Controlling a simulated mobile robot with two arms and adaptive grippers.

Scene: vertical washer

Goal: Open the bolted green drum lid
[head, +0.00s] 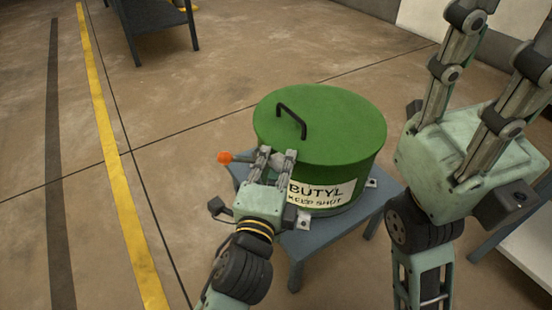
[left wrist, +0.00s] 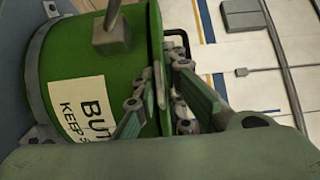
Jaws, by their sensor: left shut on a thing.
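The green drum (head: 335,170) has a flat green lid (head: 340,120) with a black bar handle (head: 291,120) on top. The lid lies level on the drum. A lever with an orange ball end (head: 225,157) sticks out left at the lid rim. In the left wrist view the fingers (left wrist: 170,90) straddle the rim area beside the drum (left wrist: 85,65). My right gripper (head: 500,45) is raised at the right, fingers apart, empty.
The drum stands on a small blue-grey table (head: 325,236), held by metal brackets (head: 303,219). A white label (head: 320,192) is on its front. A dark table (head: 150,18) stands at the back left. A yellow line (head: 112,165) crosses open floor on the left.

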